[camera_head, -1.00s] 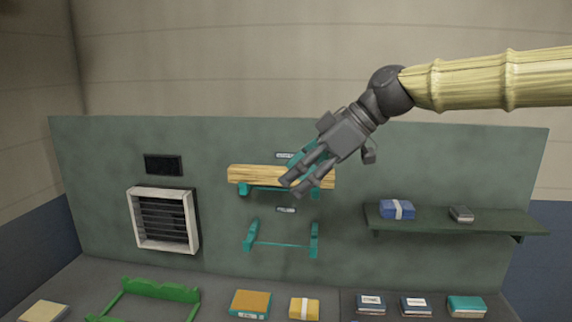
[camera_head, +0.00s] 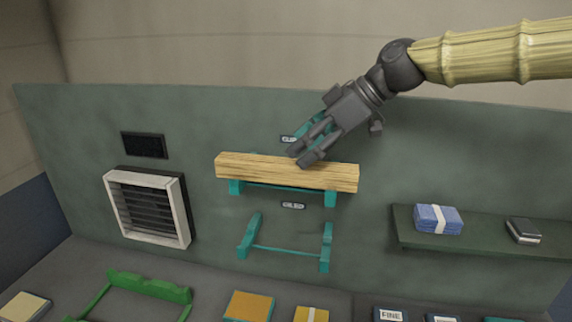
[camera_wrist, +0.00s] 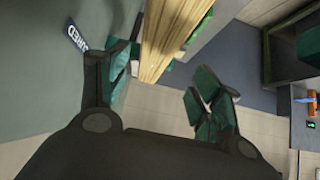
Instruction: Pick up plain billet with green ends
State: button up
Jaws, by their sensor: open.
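A plain wooden billet (camera_head: 270,171) lies level across the upper teal wall rack (camera_head: 330,198) in the head view. No green ends can be made out on it. My gripper (camera_head: 300,158) is at the billet's upper edge, right of its middle, pointing down and left. In the wrist view the billet (camera_wrist: 168,38) runs between the two spread fingers of my open gripper (camera_wrist: 160,95), ahead of the palm. I cannot tell whether either finger touches it.
A lower teal rack (camera_head: 290,249) hangs empty below. A white-framed vent (camera_head: 112,205) is at left. A shelf (camera_head: 470,237) at right carries a blue bundle (camera_head: 437,219) and a dark box (camera_head: 523,230). A green cradle (camera_head: 150,285) and several books stand on the bench below.

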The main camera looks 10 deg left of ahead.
aim_at(287, 161)
jog(key=shift+w+a+f, duration=0.3)
jog(key=shift+a+f, duration=0.2)
jog(key=shift+f, duration=0.1)
jog(key=shift+s+a+f+p, duration=0.2)
jog(key=shift+a+f+p, duration=0.2)
jog(key=shift+p, duration=0.5)
jog(key=shift+w+a+f+p, duration=0.2)
jog(key=shift+a+f+p, duration=0.25)
jog(key=shift+f, duration=0.15)
jog(key=shift+w+a+f+p, duration=0.15)
jog(key=shift+a+f+p, duration=0.3)
jog(key=shift+f, duration=0.1)
jog(key=shift+s+a+f, duration=0.1)
jog(key=shift+a+f, duration=0.2)
jog(key=shift+f, duration=0.2)
jog(key=c, duration=1.4)
jog(key=shift+r, duration=0.15)
